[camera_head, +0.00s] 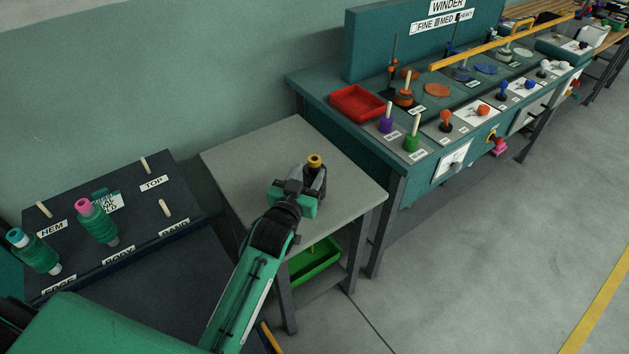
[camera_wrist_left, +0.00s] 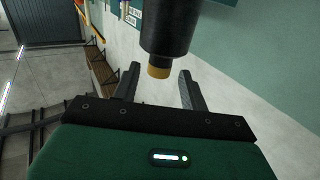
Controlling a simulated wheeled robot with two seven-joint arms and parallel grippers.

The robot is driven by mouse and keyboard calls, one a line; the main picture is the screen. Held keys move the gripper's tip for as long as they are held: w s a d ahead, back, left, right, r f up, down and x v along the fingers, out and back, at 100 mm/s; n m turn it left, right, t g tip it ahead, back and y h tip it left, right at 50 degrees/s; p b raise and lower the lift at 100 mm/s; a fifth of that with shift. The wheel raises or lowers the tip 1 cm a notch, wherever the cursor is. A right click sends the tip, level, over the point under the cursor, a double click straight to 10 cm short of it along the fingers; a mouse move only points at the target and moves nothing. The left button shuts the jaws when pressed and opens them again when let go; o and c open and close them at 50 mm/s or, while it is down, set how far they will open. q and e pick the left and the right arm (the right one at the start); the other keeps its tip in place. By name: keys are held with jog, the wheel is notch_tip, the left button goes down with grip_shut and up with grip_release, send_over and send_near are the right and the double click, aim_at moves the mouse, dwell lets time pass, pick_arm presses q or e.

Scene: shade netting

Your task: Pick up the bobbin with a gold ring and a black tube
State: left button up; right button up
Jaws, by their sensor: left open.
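The bobbin (camera_head: 316,179) stands upright on the small grey table, with a dark body and a gold ring (camera_head: 315,161) at its top. My left gripper (camera_head: 303,186) is right beside it, on its near side, and partly hides its lower part. In the left wrist view the black tube (camera_wrist_left: 168,28) and its gold end (camera_wrist_left: 158,71) show beyond and between the two spread fingers (camera_wrist_left: 159,76). The fingers are open, with a gap visible on both sides of the gold end. I cannot tell how far the fingers reach along the tube. My right gripper is not in view.
The grey table (camera_head: 238,160) is otherwise clear. A green bin (camera_head: 315,262) sits beneath it. At left a dark pegboard (camera_head: 140,215) holds two green bobbins, one pink-topped (camera_head: 97,222), one blue-topped (camera_head: 33,252). The winder bench (camera_head: 310,82) with a red tray (camera_head: 357,103) stands at right.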

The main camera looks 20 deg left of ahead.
pick_arm(q)
jog(key=w, duration=0.5)
jog(key=shift+w+d+f+p, duration=0.15)
jog(key=shift+d+f+p, duration=0.05)
jog(key=shift+f+p, duration=0.15)
grip_shut()
